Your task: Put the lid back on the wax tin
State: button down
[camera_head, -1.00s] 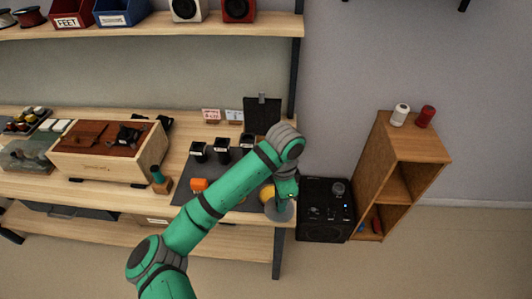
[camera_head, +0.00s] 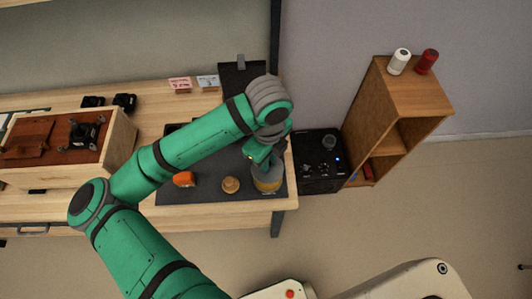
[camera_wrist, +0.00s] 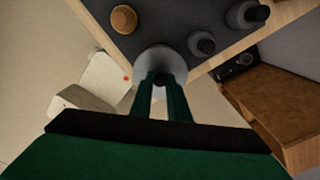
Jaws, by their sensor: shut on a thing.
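My gripper (camera_head: 262,160) is at the right end of the dark mat, with its fingers pointing down. In the wrist view the fingers (camera_wrist: 160,92) are shut on a round grey lid (camera_wrist: 160,62). The wax tin (camera_head: 270,186), with yellow showing on it, stands directly under the gripper near the mat's right edge in the head view. The lid is over the tin and hides it in the wrist view. I cannot tell whether the lid touches the tin or sits level.
A round tan piece (camera_head: 230,185) lies left of the tin, and an orange object (camera_head: 183,179) is farther left. Two dark upright items (camera_wrist: 203,43) stand close beside the lid. A black box with knobs (camera_head: 318,165) and a wooden shelf unit (camera_head: 395,110) are to the right.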

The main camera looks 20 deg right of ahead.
jog(key=shift+s+f, duration=0.2)
jog(key=shift+f, duration=0.5)
jog(key=shift+s+f, duration=0.15)
jog(key=shift+f, duration=2)
jog(key=shift+w+f, duration=0.1)
jog(key=shift+f, duration=0.1)
jog(key=c, duration=1.1)
grip_release()
